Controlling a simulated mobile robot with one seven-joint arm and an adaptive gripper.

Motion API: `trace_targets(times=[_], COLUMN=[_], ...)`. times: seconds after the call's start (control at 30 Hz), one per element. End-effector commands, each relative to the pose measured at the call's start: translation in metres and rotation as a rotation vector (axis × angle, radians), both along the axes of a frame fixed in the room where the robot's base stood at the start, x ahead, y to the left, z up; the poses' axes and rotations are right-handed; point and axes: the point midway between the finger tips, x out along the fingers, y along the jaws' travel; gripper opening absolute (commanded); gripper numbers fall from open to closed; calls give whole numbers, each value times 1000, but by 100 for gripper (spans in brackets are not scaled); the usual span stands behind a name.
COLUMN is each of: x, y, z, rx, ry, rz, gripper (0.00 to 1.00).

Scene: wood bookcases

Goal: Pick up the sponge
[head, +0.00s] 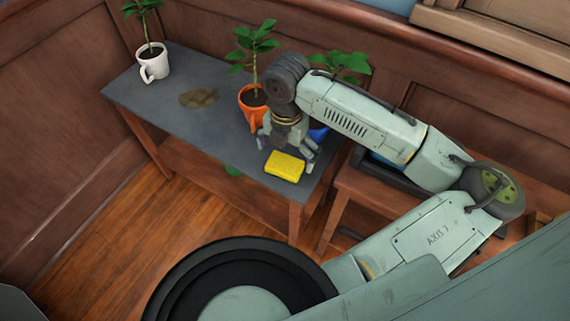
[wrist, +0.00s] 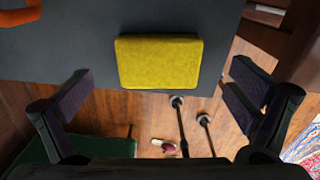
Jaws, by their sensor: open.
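The yellow sponge (head: 285,166) lies flat near the front edge of the dark grey tabletop (head: 190,120). In the wrist view the sponge (wrist: 159,62) is at upper centre, close to the table edge. My gripper (head: 288,150) is open and empty above the table, close to the sponge. In the wrist view its two fingers (wrist: 158,98) stand wide apart, to the left and right below the sponge in the picture. I cannot tell the exact height of the fingertips over the sponge.
An orange pot (head: 249,105) with a plant stands just behind my gripper. A blue pot (head: 318,133) is partly hidden by it. A white mug with a plant (head: 154,66) and a brown patch (head: 199,98) are further left. A wooden stool or bench (head: 375,190) stands right.

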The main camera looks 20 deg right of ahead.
Motion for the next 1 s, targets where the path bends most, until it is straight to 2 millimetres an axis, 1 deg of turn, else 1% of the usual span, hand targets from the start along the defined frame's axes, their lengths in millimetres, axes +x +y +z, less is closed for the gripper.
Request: trace_targets(times=[0.17, 0.23, 0.33, 0.53, 1.0], x=[-3, -3, -2, -2, -2], y=[4, 4, 4, 4, 4], z=[-27, -34, -40, -41, -41], rx=[2, 1, 1, 0, 1], ry=[2, 1, 0, -1, -1], rz=[-1, -1, 0, 0, 0], gripper=[100, 100, 100, 100, 69])
